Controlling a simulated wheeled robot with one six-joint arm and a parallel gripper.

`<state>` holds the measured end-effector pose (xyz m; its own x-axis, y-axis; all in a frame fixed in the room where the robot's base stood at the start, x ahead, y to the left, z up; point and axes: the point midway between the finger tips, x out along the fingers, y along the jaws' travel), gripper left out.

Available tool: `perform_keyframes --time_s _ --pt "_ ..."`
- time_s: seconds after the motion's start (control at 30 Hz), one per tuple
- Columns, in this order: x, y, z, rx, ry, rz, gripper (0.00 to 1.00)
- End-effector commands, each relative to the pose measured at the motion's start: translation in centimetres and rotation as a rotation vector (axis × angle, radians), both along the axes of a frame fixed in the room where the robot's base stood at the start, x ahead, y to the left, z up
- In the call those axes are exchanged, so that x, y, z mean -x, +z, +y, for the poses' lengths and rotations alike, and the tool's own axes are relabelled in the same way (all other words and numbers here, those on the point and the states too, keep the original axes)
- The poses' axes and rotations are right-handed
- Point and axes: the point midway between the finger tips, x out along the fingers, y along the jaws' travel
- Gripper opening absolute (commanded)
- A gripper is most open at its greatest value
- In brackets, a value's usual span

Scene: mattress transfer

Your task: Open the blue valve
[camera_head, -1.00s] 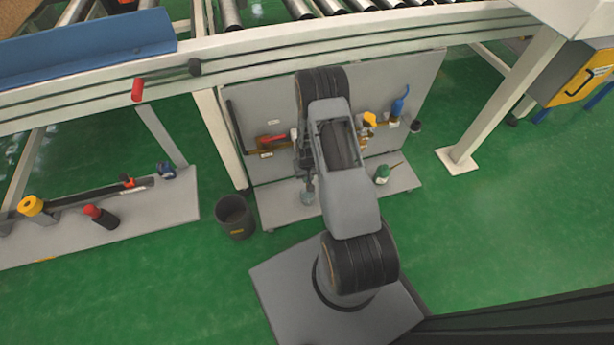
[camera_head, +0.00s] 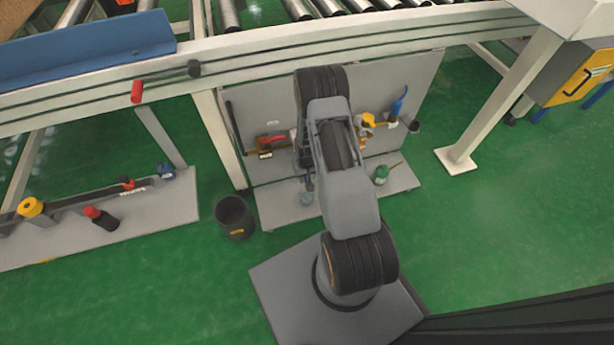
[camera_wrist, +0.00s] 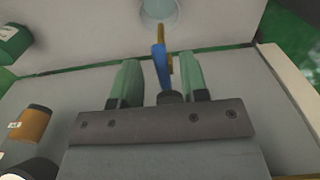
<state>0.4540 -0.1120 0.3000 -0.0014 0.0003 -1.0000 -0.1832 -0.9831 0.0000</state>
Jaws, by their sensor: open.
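In the wrist view, a blue valve handle (camera_wrist: 160,66) shows as a narrow upright bar between my two green fingers, with a yellow part just behind its top end. My gripper (camera_wrist: 160,80) is open, with one finger on each side of the handle. A gap shows on both sides of it, so I see no grip. Its lower end meets a dark round part near the gripper body. In the head view my arm hides most of this spot, and the fingers cannot be made out there.
A grey panel (camera_head: 421,85) with a grey base plate (camera_head: 276,211) carries other fittings. A dark bin (camera_head: 234,216) stands left. A conveyor beam (camera_head: 275,47) crosses above; green floor is clear right.

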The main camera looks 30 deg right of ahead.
Motion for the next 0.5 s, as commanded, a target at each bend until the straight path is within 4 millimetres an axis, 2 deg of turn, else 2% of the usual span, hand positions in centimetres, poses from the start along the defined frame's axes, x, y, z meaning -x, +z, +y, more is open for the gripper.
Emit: perform_keyframes --time_s 0.3,0.5 --pt "-0.1 6.7 -0.1 0.001 0.000 -0.005 0.40" --pt "-0.1 10.2 0.0 0.001 0.000 -0.003 0.40"
